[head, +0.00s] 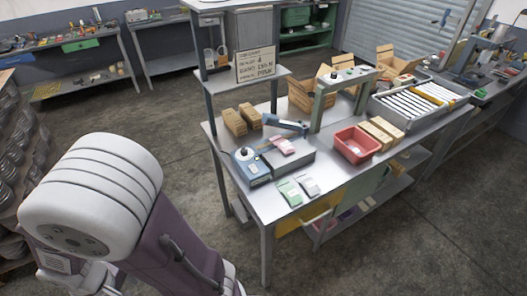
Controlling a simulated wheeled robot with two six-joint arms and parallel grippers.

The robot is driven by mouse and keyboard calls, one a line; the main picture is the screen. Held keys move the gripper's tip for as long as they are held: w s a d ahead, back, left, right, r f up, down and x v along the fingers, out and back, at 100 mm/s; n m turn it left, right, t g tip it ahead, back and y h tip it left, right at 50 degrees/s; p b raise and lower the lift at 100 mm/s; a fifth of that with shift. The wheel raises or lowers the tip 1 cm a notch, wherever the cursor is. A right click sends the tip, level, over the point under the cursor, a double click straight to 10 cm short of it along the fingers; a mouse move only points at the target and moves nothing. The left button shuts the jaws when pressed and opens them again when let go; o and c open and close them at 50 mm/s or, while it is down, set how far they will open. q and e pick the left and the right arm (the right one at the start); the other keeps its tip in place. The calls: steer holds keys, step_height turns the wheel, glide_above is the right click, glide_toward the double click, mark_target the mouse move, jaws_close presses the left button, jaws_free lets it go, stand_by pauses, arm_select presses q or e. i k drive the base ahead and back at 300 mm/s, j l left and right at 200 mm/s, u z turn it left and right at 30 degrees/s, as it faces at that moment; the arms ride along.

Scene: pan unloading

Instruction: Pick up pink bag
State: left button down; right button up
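The pink bag (284,145) lies on top of the blue and grey machine (262,166) on the metal workbench, near the bench's left end. It is small and flat, with a pale part on it. Links of my arm fill the lower left of the head view, apart from the bench. No gripper fingers show, so neither gripper is in view.
A green packet (290,192) and a whitish packet (308,186) lie at the bench's front edge. A red bin (355,144) stands to the right, beside cardboard boxes (381,133). A sign (255,65) stands on the shelf above. Open floor lies left of the bench.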

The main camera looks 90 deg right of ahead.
mark_target(285, 146)
steer(key=i+l+z, duration=0.3)
steer(key=z, duration=0.15)
steer(key=i+l+z, duration=0.15)
steer(key=i+z, duration=0.25)
steer(key=i+l+z, duration=0.1)
steer(key=i+z, duration=0.15)
steer(key=z, duration=0.2)
steer(key=i+z, duration=0.3)
steer(key=z, duration=0.15)
steer(key=i+j+z, duration=0.25)
steer(key=z, duration=0.15)
steer(key=i+j+z, duration=0.1)
steer(key=z, duration=0.35)
steer(key=i+j+z, duration=0.2)
steer(key=z, duration=0.3)
steer(key=i+j+z, duration=0.2)
steer(key=z, duration=0.25)
steer(key=i+j+z, duration=0.1)
steer(key=j+z, duration=0.5)
steer(key=z, duration=0.35)
steer(key=i+j+z, duration=0.4)
steer(key=i+l, duration=0.1)
